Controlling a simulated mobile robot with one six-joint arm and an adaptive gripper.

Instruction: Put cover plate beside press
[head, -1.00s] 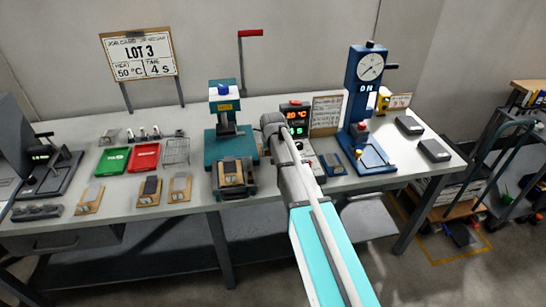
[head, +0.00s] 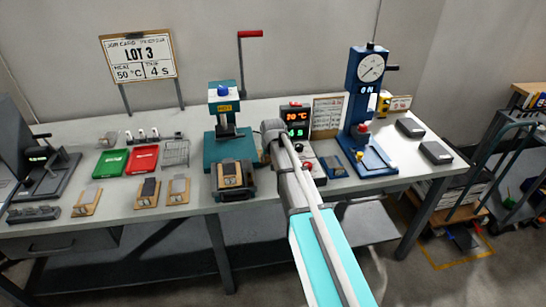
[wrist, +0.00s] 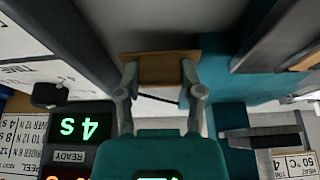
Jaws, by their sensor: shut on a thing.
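My gripper (wrist: 160,78) is shut on a flat brown piece (wrist: 158,68), which shows between and beyond its fingertips in the wrist view. I cannot tell from its edge whether this is the cover plate. In the head view my arm hides the gripper and the held piece. The teal press (head: 222,145) stands on the bench just left of my arm's end. A dark fixture (head: 234,193) with a brown-sided block sits in front of it. Teal surfaces (wrist: 238,75) fill the right of the wrist view, close to the gripper.
A lit control box (head: 296,115) stands right of my arm, with a blue gauge stand (head: 362,100) farther right. Green (head: 112,162) and red (head: 143,159) trays, a wire rack and several wooden holders lie to the left. A bare bench strip shows at the front left.

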